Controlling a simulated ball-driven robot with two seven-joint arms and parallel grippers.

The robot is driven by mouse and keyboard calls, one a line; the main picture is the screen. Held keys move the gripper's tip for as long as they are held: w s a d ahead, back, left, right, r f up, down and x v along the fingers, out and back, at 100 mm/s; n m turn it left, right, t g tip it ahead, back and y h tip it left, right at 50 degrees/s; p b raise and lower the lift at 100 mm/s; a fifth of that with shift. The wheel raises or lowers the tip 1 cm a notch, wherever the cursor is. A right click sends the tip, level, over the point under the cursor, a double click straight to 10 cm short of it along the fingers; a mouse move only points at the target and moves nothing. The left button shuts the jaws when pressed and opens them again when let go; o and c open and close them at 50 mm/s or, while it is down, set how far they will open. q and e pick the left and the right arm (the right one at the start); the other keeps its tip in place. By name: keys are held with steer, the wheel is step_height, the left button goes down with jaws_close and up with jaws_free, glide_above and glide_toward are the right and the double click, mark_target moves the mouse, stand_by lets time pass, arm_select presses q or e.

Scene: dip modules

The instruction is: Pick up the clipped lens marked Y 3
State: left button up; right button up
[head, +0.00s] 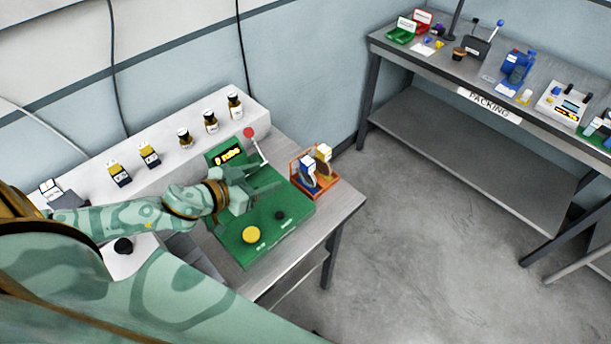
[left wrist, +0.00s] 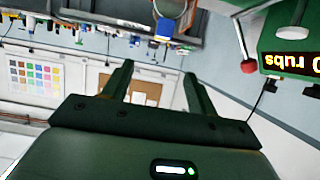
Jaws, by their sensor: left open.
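I cannot read a Y 3 mark on anything, so I cannot tell which thing is the clipped lens. An orange tray (head: 318,190) at the bench's right end holds a blue-and-white piece (head: 307,172) and a tan-and-white piece (head: 324,158), both upright. My left gripper (head: 273,174) is above the green console, left of the tray, with its fingers pointing right. In the left wrist view its two fingers (left wrist: 157,70) stand apart with nothing between them. A blue piece (left wrist: 166,29) shows beyond them near the top edge. My right gripper is out of view.
The green console (head: 290,222) has a yellow button (head: 250,235), a lit display (head: 228,154) and a red-knobbed lever (head: 248,132) close to my gripper. A packing table (head: 460,72) with many items stands across clear floor.

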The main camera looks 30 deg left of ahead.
mark_target(303, 166)
arm_select(q)
steer(key=x, duration=0.4)
steer(key=a+x, duration=0.1)
steer(key=x, duration=0.3)
steer(key=f+x, duration=0.1)
steer(key=x, duration=0.3)
steer(key=shift+w+a+b, duration=0.1)
steer(key=shift+b, duration=0.25)
steer(key=shift+w+d+f, duration=0.35)
steer(key=x, duration=0.2)
steer(key=b+x, duration=0.1)
steer(key=x, duration=0.1)
steer(key=shift+w+d+f, duration=0.1)
steer(key=shift+d+f, duration=0.05)
steer(key=shift+f, duration=0.2)
steer(key=shift+r, duration=0.1)
steer(key=c, duration=0.4)
jaws_close()
